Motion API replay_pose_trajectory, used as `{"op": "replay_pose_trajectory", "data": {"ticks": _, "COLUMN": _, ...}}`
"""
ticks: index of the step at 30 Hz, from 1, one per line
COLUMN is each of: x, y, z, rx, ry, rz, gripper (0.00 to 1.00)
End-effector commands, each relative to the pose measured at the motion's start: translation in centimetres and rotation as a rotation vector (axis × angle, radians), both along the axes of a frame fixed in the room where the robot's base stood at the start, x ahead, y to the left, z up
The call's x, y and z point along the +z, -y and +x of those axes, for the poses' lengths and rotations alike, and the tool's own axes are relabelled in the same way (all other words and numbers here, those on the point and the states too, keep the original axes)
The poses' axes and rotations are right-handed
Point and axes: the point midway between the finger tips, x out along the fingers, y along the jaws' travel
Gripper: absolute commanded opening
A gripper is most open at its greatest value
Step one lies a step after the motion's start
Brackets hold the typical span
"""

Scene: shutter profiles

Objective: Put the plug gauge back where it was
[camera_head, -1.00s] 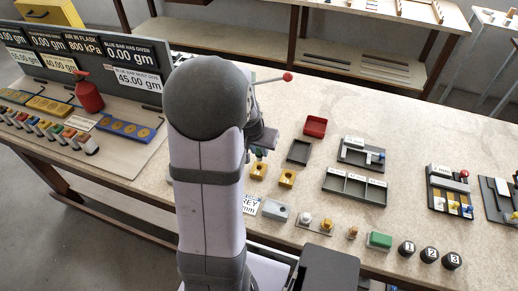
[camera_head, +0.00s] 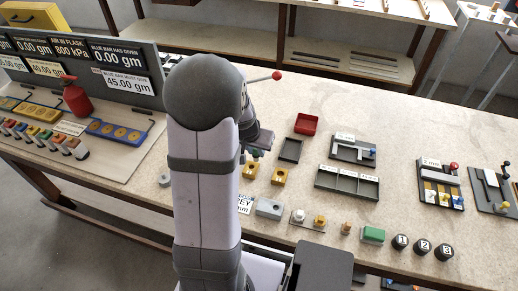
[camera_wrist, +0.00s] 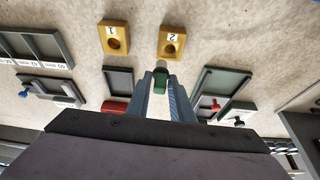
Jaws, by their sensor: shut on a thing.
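My gripper (camera_wrist: 160,88) is shut on the plug gauge (camera_wrist: 159,84), which has a green body and a grey end pointing away from the palm. In the wrist view the grey end shows just below the yellow block marked 2 (camera_wrist: 171,43); I cannot tell whether they touch. A yellow block marked 1 (camera_wrist: 114,38) sits to its left. Both blocks have a round hole. In the head view my gripper (camera_head: 257,150) is partly hidden behind my arm, close behind the yellow blocks (camera_head: 278,176), and the gauge is barely visible.
A dark tray (camera_head: 291,150), red tray (camera_head: 306,124) and three-compartment tray (camera_head: 347,183) lie to the right. A green block (camera_head: 373,235) and numbered black knobs (camera_head: 422,246) line the front.

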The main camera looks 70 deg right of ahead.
Motion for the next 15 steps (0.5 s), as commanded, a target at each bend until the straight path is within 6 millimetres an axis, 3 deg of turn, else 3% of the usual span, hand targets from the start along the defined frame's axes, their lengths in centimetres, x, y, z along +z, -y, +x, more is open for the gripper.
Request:
{"op": "replay_pose_trajectory", "data": {"ticks": 9, "x": 2.3, "y": 7.5, "z": 0.6, "rx": -0.054, "ry": 0.002, "rz": -0.005, "gripper": 0.00}}
{"op": "replay_pose_trajectory", "data": {"ticks": 15, "x": 4.9, "y": 9.8, "z": 1.2, "rx": -0.041, "ry": 0.001, "rz": -0.003, "gripper": 0.00}}
